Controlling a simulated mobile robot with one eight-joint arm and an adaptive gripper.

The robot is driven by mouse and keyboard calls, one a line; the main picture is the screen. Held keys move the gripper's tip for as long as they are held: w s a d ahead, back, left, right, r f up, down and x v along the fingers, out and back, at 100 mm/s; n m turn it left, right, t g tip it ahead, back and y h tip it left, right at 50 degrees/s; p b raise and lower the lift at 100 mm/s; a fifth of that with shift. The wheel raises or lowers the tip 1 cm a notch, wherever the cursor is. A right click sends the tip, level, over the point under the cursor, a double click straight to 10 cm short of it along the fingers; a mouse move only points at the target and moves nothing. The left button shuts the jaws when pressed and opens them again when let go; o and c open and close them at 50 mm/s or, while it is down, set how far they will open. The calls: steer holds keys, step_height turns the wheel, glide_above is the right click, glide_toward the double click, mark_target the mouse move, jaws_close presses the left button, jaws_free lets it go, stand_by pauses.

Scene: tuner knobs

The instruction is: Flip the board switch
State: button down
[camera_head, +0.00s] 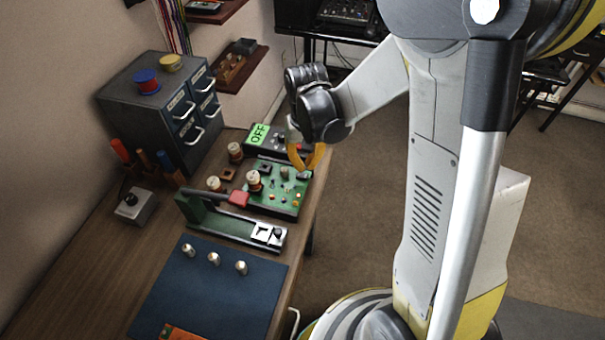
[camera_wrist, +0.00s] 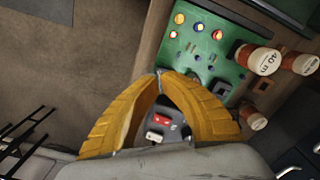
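The green circuit board (camera_head: 262,205) lies on the bench near its right edge, with small coloured parts and copper coils on it. It also shows in the wrist view (camera_wrist: 228,68). A small grey part (camera_head: 304,175) at the board's right edge, by my fingertips, may be the switch; its lever position is too small to tell. My gripper (camera_head: 305,168) points down over that edge, its yellow fingers meeting at the tips with nothing seen between them. The fingertips (camera_wrist: 160,76) hide part of the board's edge in the wrist view. I cannot tell whether they touch it.
A dark box with a green OFF display (camera_head: 259,134) stands behind the board. A green and silver lever device (camera_head: 235,222) with a red handle lies in front, then a blue mat (camera_head: 205,285) with metal knobs. A grey drawer cabinet (camera_head: 150,100) stands at back left.

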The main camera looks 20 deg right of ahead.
mark_target(305, 176)
steer(key=shift+f+b, duration=1.75)
steer(key=shift+f, duration=0.3)
stand_by(1.0)
steer(key=shift+r, duration=0.2)
steer(key=shift+r+p, duration=2.6)
steer(key=shift+r, duration=0.75)
steer(key=shift+r, duration=0.3)
steer(key=s+r+n+t, duration=0.1)
steer(key=s+r+t, duration=0.6)
steer(key=s+r, duration=0.5)
step_height(305, 176, up, 3)
steer(key=shift+s+a, duration=0.3)
steer(key=shift+s, duration=0.05)
